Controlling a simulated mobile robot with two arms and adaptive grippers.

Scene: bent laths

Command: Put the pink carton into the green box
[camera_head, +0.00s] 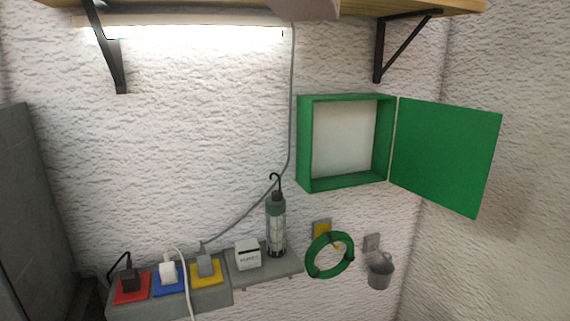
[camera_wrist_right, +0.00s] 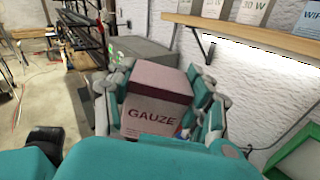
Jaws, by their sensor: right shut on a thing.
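The pink carton (camera_wrist_right: 155,98), lettered GAUZE, shows in the right wrist view. My right gripper (camera_wrist_right: 160,108) is shut on it, with teal and grey fingers at its left and right sides. The green box (camera_head: 305,145) is fixed to the wall in the head view. Its door (camera_head: 445,152) stands open to the right, and its inside looks empty. A green edge at the lower right of the right wrist view (camera_wrist_right: 297,155) looks like part of this box. Neither gripper shows clearly in the head view, and my left gripper is in no view.
A wooden shelf (camera_head: 400,7) on black brackets runs above the box. A brownish-pink shape (camera_head: 308,8) overlaps it; I cannot tell what it is. Below are a lamp (camera_head: 276,225), a green hose ring (camera_head: 329,255), a small bucket (camera_head: 380,272) and a ledge with plugs.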

